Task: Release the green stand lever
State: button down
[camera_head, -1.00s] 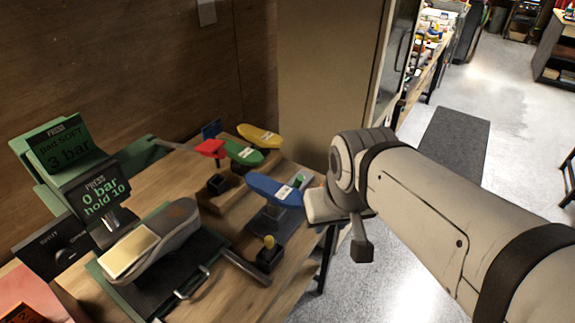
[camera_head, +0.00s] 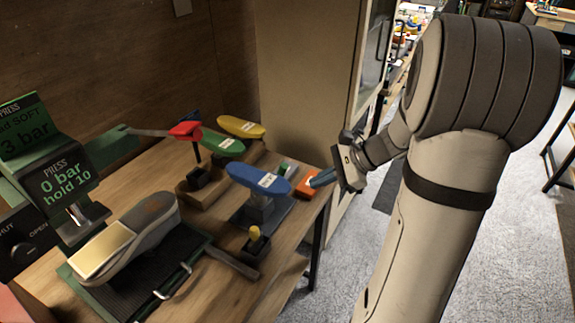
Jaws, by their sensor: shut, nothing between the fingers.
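A green sole-shaped piece (camera_head: 219,141) stands at the back of the bench, between a red piece (camera_head: 186,129) and a yellow one (camera_head: 241,127). A blue sole-shaped piece (camera_head: 260,179) stands on a grey stand in front of them. A small green part (camera_head: 287,168) shows just behind the blue piece; I cannot tell whether it is a lever. A short lever with a yellow knob (camera_head: 255,233) rises from a dark base in front. My gripper (camera_head: 318,180) is shut and empty at the bench's right edge, pointing left beside an orange block (camera_head: 306,187), apart from the green piece.
A grey shoe (camera_head: 150,222) with a pale sole block lies on a dark press bed at left. The green press display (camera_head: 66,180) reads 0 bar, hold 10. A tall cabinet (camera_head: 300,75) stands behind the bench. Open floor lies to the right.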

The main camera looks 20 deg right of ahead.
jog(key=w+d+f+m+t+y+b, duration=0.1)
jog(key=w+d+f+m+t, duration=0.2)
jog(key=d, duration=0.5)
jog(key=w+f+m, duration=0.1)
jog(key=f+m, duration=0.1)
jog(key=m, duration=0.1)
jog(key=shift+w+t, duration=0.35)
jog(key=shift+t, duration=0.05)
jog(key=a+r+p+x, duration=0.1)
jog(key=r+p+x, duration=0.1)
jog(key=x, duration=1)
jog(key=shift+w+a+r, duration=0.2)
jog(key=shift+w+a, duration=0.25)
jog(key=shift+w, duration=0.05)
jog(key=shift+d+r+p, duration=0.1)
jog(key=shift+p, duration=0.2)
